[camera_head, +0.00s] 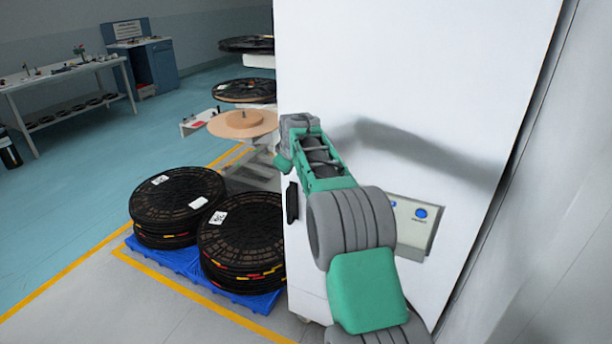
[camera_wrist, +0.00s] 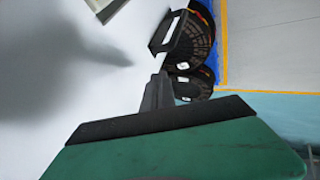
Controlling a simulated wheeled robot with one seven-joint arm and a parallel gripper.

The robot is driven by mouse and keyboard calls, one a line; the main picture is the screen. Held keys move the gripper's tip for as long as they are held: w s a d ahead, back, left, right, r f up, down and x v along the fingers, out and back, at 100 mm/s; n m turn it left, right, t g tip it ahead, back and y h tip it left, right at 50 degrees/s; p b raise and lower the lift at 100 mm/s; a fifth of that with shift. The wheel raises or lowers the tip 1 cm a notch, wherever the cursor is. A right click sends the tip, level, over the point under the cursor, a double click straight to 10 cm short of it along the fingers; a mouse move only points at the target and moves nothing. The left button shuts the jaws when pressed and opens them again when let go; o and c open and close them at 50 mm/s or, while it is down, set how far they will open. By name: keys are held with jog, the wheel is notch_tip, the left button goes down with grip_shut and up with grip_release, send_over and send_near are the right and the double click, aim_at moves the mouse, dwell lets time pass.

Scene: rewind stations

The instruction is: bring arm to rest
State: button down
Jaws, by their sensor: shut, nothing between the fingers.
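My arm reaches up and forward in front of the white cabinet (camera_head: 420,70), in the head view, in grey and green links. Its far end, at the cabinet's left edge, hides most of my gripper there. In the wrist view my gripper (camera_wrist: 158,88) has its grey fingers together with nothing between them. They point toward the cabinet's white face (camera_wrist: 70,60) and the dark handle (camera_wrist: 168,32) on it. I cannot tell how far the fingertips are from the cabinet.
Stacks of black reels (camera_head: 178,195) stand on a blue pallet (camera_head: 178,258) left of the cabinet. A stand with a tan disc (camera_head: 242,124) is behind them. A control panel (camera_head: 412,225) is on the cabinet, right beside my arm. The floor at left is open, before a workbench (camera_head: 65,72).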

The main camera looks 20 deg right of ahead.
jog(key=s+a+f+m+g+y, duration=0.1)
jog(key=s+f+m+g, duration=0.25)
jog(key=s+f, duration=0.55)
jog(key=s+a+f+m+g, duration=0.2)
jog(key=s+f+m+g, duration=0.15)
jog(key=s+f, duration=0.5)
jog(key=s+a+r+m, duration=0.15)
jog(key=s+a, duration=0.25)
jog(key=s, duration=0.9)
jog(key=s+a+r, duration=0.2)
jog(key=s+a, duration=0.1)
jog(key=s, duration=0.9)
jog(key=a+r+n+t, duration=0.1)
jog(key=a+r+t, duration=0.2)
jog(key=r, duration=0.5)
jog(key=shift+s+a+r+n, duration=0.15)
jog(key=shift+s+a+n, duration=0.05)
jog(key=shift+a+n, duration=0.15)
